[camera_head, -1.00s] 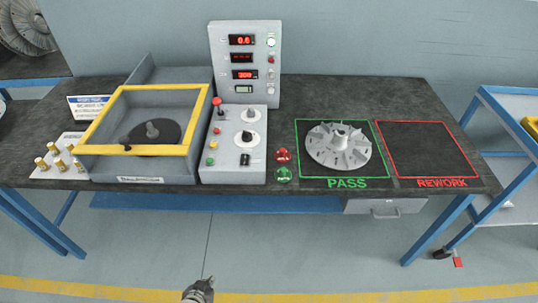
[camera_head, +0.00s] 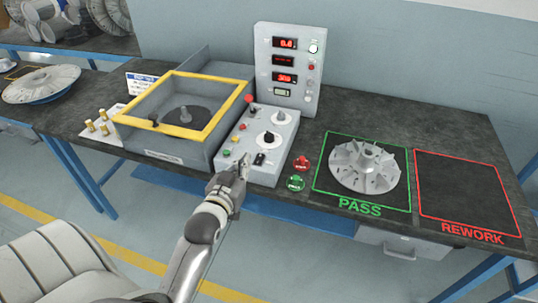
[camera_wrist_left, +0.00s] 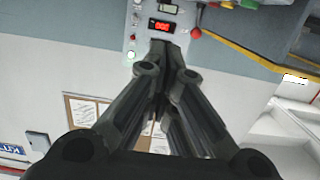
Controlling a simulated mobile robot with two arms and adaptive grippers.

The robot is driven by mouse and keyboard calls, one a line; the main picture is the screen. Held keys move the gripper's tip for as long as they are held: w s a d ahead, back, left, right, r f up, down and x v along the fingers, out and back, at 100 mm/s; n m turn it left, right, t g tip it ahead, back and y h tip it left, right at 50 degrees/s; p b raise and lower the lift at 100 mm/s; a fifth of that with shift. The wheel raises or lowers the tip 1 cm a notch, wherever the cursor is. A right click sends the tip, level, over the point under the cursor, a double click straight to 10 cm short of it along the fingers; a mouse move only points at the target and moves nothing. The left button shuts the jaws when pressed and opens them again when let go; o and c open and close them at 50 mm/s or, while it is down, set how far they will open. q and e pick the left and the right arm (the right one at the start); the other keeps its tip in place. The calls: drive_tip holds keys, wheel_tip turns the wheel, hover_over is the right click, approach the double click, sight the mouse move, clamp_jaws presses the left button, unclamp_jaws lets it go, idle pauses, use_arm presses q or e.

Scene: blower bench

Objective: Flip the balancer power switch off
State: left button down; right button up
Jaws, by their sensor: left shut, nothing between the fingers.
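The balancer's grey control box (camera_head: 280,127) stands on the bench with dials, small buttons and a red-topped lever. A small black rocker switch (camera_head: 259,159) sits low on its sloped face; I take it as the power switch, but its position is too small to read. My left gripper (camera_head: 241,162) is shut and empty at the box's front edge, just left of the rocker. I cannot tell whether it touches the box. In the left wrist view the closed fingers (camera_wrist_left: 166,52) point toward the display panel (camera_wrist_left: 152,8); the rocker is not visible there. My right gripper is out of view.
The upright panel (camera_head: 287,65) has lit red displays. The yellow-framed balancer enclosure (camera_head: 205,130) is left of the box. Red and green buttons (camera_head: 296,183) lie to the right, then a finned rotor (camera_head: 364,168) in the PASS square. The REWORK square (camera_head: 468,195) is empty.

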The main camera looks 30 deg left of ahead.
use_arm(q)
drive_tip(key=p, duration=0.2)
hover_over(257, 161)
drive_tip(key=shift+s+d+f, duration=0.1)
drive_tip(key=shift+s+f, duration=0.3)
drive_tip(key=shift+f, duration=0.1)
drive_tip(key=f, duration=0.1)
drive_tip(key=w+f, duration=0.1)
drive_tip(key=f, duration=0.1)
drive_tip(key=shift+f, duration=0.6)
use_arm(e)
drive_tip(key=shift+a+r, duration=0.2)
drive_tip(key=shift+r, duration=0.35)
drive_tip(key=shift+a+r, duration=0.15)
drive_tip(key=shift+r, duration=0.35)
